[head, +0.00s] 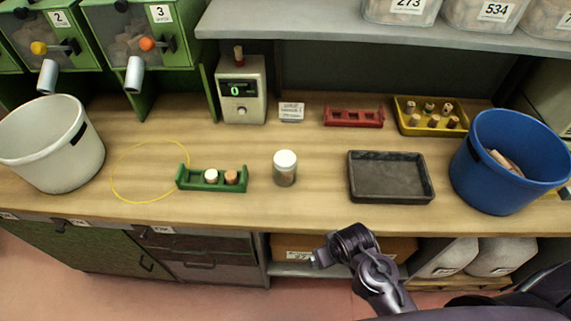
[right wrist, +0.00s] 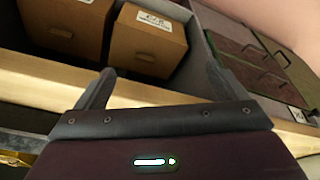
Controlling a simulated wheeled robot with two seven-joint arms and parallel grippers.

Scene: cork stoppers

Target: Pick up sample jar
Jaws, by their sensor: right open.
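The sample jar (head: 285,170) stands upright on the wooden bench near the middle in the head view. It has a white lid and a clear body with something brownish inside. My right gripper (head: 322,258) is below and in front of the bench's front edge, to the right of the jar and apart from it. In the right wrist view my right gripper (right wrist: 158,88) shows two fingers spread wide with nothing between them. The jar is not in the right wrist view. My left gripper is in neither view.
A white bucket (head: 50,150), a blue bucket (head: 500,175), a red rack (head: 353,118) and a yellow tray (head: 432,127) stand farther out. Bench around the jar is clear.

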